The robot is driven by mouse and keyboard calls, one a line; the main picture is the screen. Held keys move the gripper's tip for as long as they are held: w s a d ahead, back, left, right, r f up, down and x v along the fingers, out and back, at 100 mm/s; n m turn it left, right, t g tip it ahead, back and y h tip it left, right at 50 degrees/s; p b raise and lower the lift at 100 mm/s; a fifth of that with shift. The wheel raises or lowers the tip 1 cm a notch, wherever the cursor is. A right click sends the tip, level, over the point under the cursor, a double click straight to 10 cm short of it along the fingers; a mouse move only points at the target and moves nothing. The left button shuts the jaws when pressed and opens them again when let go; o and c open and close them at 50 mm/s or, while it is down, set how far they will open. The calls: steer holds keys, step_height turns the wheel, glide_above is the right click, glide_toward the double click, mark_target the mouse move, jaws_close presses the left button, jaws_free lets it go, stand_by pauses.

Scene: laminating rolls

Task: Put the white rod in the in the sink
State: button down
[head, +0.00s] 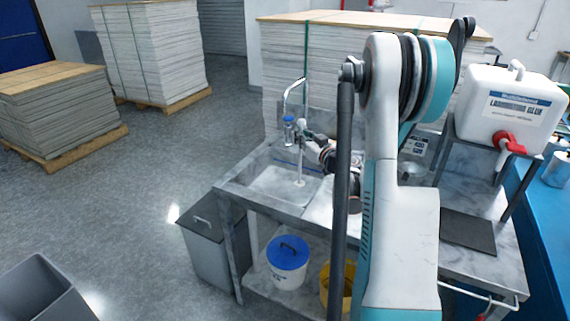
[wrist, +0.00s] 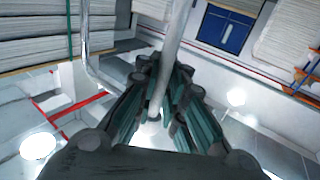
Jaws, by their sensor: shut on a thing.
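The white rod (head: 299,168) stands nearly upright over the sink basin in the head view. Its lower end shows against the pale sink floor; I cannot tell whether it touches. My gripper (head: 304,136) is shut on the rod near its upper part, partly hidden by my arm. In the wrist view the rod (wrist: 176,35) runs between the dark fingers of my gripper (wrist: 166,82). The sink (head: 262,188) is a grey basin at the left end of the metal bench, and my arm hides what lies to its right.
A curved faucet (head: 291,88) rises behind the sink, with a small blue-capped bottle (head: 289,131) close by. A white glue tank (head: 512,105) with a red tap stands on the right. A blue-lidded bucket (head: 288,270) sits below. A grey bin (head: 212,240) stands at the left.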

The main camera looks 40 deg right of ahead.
mark_target(301, 157)
step_height(301, 157, down, 8)
steer(key=b, duration=0.2)
steer(key=shift+f+b, duration=0.2)
steer(key=shift+b, duration=0.15)
steer(key=w+d+f+b, duration=0.1)
steer(key=w+b, duration=0.2)
steer(key=w, duration=0.4)
steer(key=shift+w+d, duration=0.2)
steer(key=shift+w, duration=0.2)
steer(key=shift+f, duration=0.15)
steer(key=c, duration=1.7)
jaws_free()
steer(key=shift+o, duration=0.2)
